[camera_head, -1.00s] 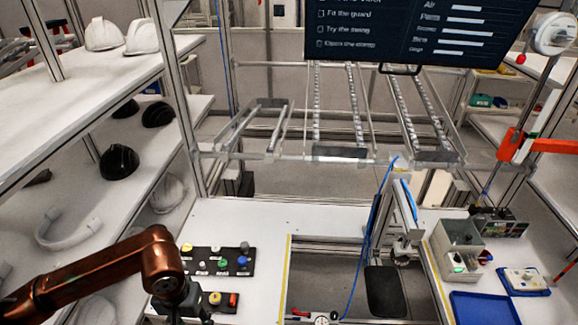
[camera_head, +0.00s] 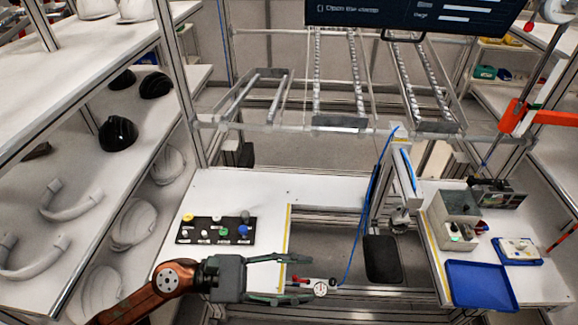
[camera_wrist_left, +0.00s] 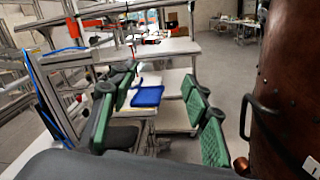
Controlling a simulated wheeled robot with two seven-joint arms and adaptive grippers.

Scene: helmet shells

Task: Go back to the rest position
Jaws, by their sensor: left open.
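My left gripper (camera_head: 306,277) is open and empty in the head view. It points right, over the front of the bench opening, to the right of the button panel (camera_head: 216,230). Its green-padded fingers also show spread apart in the left wrist view (camera_wrist_left: 157,122), with nothing between them. My copper-coloured left arm comes in from the bottom left. My right gripper is not in view.
A clamp with a red handle (camera_head: 314,282) appears close to the left fingertips; I cannot tell whether they touch. A blue tray (camera_head: 480,285) lies on the right bench. Shelves with helmet shells (camera_head: 117,133) stand at the left. A dark pad (camera_head: 383,259) sits mid-bench.

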